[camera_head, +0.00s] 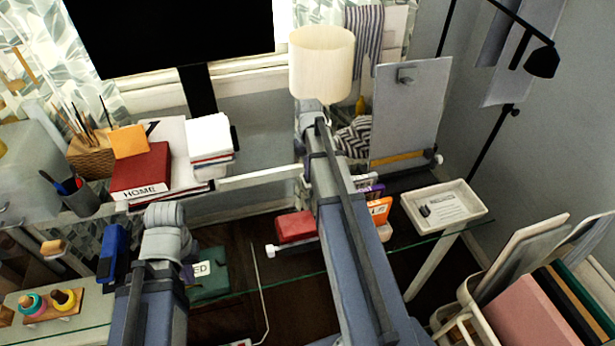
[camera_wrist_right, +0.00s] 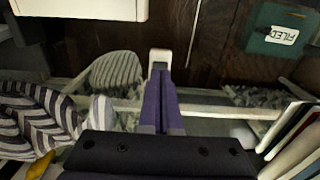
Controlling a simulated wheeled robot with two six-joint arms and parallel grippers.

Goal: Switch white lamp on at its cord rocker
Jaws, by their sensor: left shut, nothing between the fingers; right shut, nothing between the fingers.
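The white lamp (camera_head: 322,64) has a pale cylindrical shade and stands at the back of the glass desk. My right arm hides its base and stem. A small white block (camera_wrist_right: 160,56), which looks like the cord rocker, shows right at the fingertips of my right gripper (camera_wrist_right: 162,76). The purple fingers are shut and empty; I cannot tell whether they touch the block. Its on or off state does not show. My left gripper (camera_head: 188,272) is mostly hidden beneath its wrist, at lower left, far from the lamp, shut and empty.
A red HOME book (camera_head: 142,171), a pen cup (camera_head: 78,196) and a white tray (camera_head: 444,206) are on the desk. A grey board (camera_head: 410,108) stands right of the lamp. A green FILED folder (camera_head: 209,277) lies below. A file crate (camera_head: 478,318) is at lower right.

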